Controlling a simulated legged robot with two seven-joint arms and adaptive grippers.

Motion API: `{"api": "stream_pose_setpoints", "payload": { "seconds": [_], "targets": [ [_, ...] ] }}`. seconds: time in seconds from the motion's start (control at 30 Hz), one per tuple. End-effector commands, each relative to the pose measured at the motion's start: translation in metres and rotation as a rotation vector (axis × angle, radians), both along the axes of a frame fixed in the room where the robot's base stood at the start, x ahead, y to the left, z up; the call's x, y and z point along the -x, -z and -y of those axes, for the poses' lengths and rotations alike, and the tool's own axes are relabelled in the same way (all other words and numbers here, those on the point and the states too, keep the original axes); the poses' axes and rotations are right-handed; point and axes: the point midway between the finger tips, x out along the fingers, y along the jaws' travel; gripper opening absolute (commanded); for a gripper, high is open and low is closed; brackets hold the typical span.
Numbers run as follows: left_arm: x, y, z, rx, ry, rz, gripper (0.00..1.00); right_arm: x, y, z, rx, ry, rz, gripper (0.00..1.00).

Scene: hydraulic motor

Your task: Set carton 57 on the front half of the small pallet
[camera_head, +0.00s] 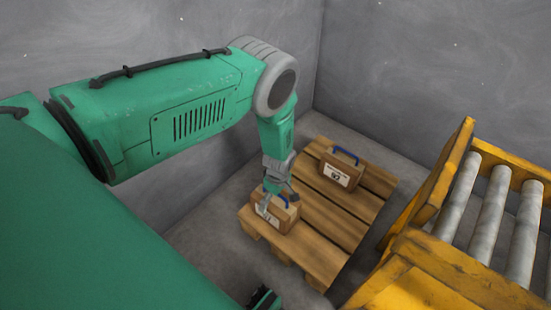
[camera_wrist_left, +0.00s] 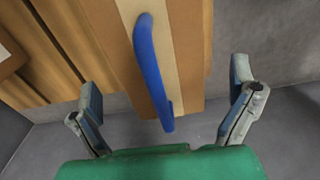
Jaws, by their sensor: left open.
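A brown carton (camera_head: 284,219) with a blue handle stands on the near left part of the small wooden pallet (camera_head: 320,242). Its white label is partly hidden by a finger, so I cannot read its number. My left gripper (camera_head: 277,200) is over this carton, pointing down, with its fingers open. In the left wrist view the blue handle (camera_wrist_left: 152,70) lies between the spread fingers of the gripper (camera_wrist_left: 163,108), and they do not grip it. A second carton (camera_head: 341,170) with a blue handle and white label stands on the pallet's far part.
A yellow roller conveyor (camera_head: 440,255) with grey rollers (camera_head: 487,215) stands right of the pallet, close to its edge. Grey walls (camera_head: 400,70) meet in a corner behind the pallet. The pallet's near right slats are bare.

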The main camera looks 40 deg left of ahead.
Motion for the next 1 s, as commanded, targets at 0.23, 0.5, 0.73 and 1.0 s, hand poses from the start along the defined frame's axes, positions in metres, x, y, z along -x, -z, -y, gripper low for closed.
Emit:
{"api": "stream_pose_setpoints", "payload": {
  "seconds": [0.23,0.5,0.73,1.0],
  "targets": [
    [-0.001,-0.059,0.004,0.0,0.0,0.002,1.0,0.0,-0.028,0.0,0.0,0.0,0.0,0.4],
    [0.0,-0.085,0.006,0.0,-0.001,0.001,1.0,0.0,-0.037,0.0,0.0,0.0,0.0,0.4],
    [0.013,-0.085,0.005,-0.006,0.057,-0.006,1.0,0.0,-0.036,0.0,0.0,0.0,0.0,0.4],
    [0.137,-0.109,0.008,-0.034,0.715,-0.047,1.0,0.0,-0.036,0.0,0.0,0.0,0.0,0.4]
  ]
}}
